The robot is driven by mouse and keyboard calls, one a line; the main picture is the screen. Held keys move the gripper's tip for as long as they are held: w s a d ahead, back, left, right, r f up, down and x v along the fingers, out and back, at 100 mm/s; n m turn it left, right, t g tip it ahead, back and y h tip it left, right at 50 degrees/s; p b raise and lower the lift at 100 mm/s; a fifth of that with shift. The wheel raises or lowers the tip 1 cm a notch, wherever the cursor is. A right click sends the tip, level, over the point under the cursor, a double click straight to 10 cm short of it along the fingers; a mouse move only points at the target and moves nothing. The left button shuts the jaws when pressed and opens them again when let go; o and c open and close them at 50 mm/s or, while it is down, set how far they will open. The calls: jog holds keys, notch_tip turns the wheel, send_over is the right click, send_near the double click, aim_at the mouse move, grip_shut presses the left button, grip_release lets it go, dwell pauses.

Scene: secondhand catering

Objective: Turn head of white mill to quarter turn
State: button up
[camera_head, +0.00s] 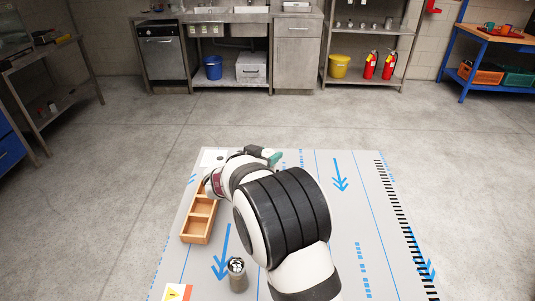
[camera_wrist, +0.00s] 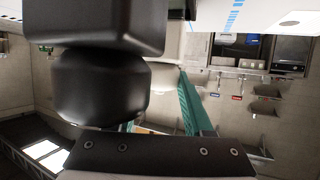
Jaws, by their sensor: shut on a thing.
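My gripper (camera_head: 271,156) reaches to the far part of the grey mat, mostly hidden behind my own arm in the head view. In the wrist view its teal fingers (camera_wrist: 165,85) are closed around a pale thing, which looks like the head of the white mill (camera_wrist: 164,74). The pale body seems to continue above it in that picture. A large black object with a rounded end (camera_wrist: 100,88) stands in front and hides the left finger and part of the mill. The head's turn angle cannot be read.
A wooden compartment tray (camera_head: 197,238) lies left of my arm. A metal cylinder (camera_head: 238,282) stands near the front. The mat's right side (camera_head: 355,220) is clear. Steel counters (camera_head: 298,55) and shelves stand well away along the back.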

grip_shut()
jog(key=m+g+h, duration=0.2)
jog(key=m+h, duration=0.1)
jog(key=shift+a+m+h, duration=0.1)
jog(key=shift+m+h, duration=0.2)
jog(key=shift+m+g+h, duration=1.3)
jog(key=shift+m+g, duration=0.4)
jog(key=shift+m, duration=0.1)
jog(key=o, duration=0.9)
grip_release()
